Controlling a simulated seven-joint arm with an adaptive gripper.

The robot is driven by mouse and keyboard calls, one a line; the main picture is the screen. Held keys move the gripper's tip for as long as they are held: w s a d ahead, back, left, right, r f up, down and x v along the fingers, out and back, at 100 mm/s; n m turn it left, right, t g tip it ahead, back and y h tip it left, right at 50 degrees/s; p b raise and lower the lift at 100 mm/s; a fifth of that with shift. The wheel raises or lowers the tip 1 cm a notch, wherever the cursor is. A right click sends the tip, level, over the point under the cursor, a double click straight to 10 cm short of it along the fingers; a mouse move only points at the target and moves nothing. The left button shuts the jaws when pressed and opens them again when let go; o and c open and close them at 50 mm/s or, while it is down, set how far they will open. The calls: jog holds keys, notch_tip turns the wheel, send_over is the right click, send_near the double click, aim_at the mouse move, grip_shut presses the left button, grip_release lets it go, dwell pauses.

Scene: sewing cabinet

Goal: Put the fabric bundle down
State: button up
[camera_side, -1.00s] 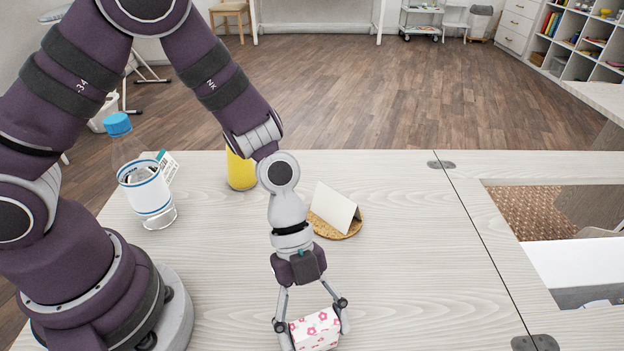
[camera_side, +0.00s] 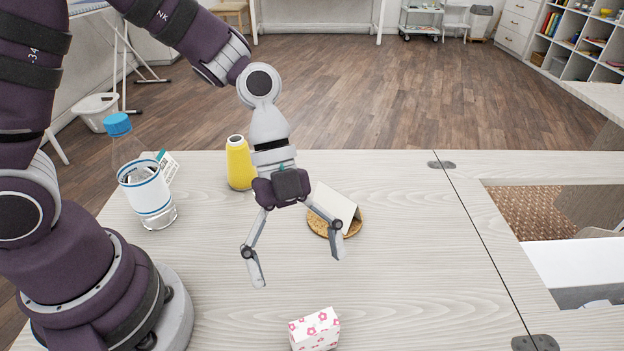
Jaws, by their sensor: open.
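The fabric bundle (camera_side: 315,331), white with pink flowers, rests on the pale wood table near the front edge of the picture. Its lower end is close to the bottom of the frame. My gripper (camera_side: 299,268) is open and empty. It hangs above and behind the bundle, its two fingers spread wide and apart from it.
A folded white card (camera_side: 333,207) stands on a round cork mat (camera_side: 348,228) behind my right finger. A yellow thread cone (camera_side: 239,165) and a clear water bottle (camera_side: 146,185) stand at the back left. The table's (camera_side: 420,270) right middle is clear. An opening (camera_side: 545,225) lies farther right.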

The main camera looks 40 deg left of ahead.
jog(key=s+a+r+n+t+y, duration=0.1)
jog(key=a+r+n+t+y, duration=0.2)
jog(key=a+n, duration=0.4)
jog(key=a+r+n+t+y, duration=0.3)
jog(key=a+r+n+t, duration=0.2)
jog(key=n, duration=1)
notch_tip(320, 180, up, 3)
jog(key=shift+s+a+f+n, duration=0.15)
jog(key=shift+s+a+n, duration=0.2)
jog(key=shift+a, duration=0.75)
